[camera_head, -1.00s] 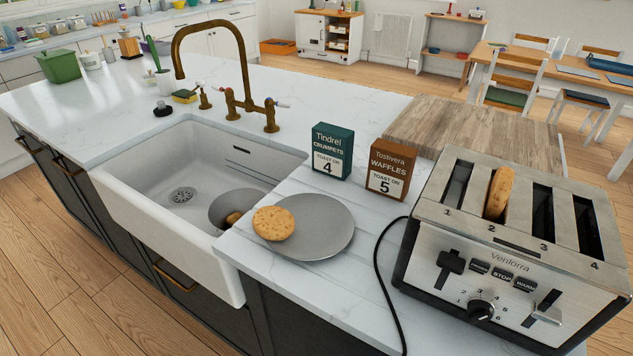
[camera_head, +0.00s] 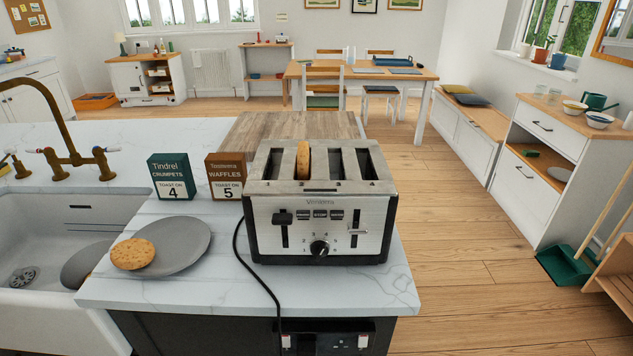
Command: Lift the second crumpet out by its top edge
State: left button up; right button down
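A crumpet (camera_head: 303,160) stands upright in the second slot from the left of the silver toaster (camera_head: 318,221), its top edge sticking out above the slot. The other slots look empty. Another crumpet (camera_head: 132,254) lies flat at the left edge of a grey plate (camera_head: 184,246) on the counter, left of the toaster. Neither of my grippers shows in the head view.
A green crumpets box (camera_head: 171,177) and a brown waffles box (camera_head: 225,177) stand behind the plate. A wooden board (camera_head: 290,128) lies behind the toaster. A black cord (camera_head: 241,262) runs over the counter's front edge. The sink (camera_head: 70,215) is at left.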

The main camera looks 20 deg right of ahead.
aim_at(303, 152)
jog(key=u, duration=0.05)
jog(key=k, duration=0.7)
jog(key=z, duration=0.8)
jog(key=i, duration=1.25)
jog(key=u, duration=0.6)
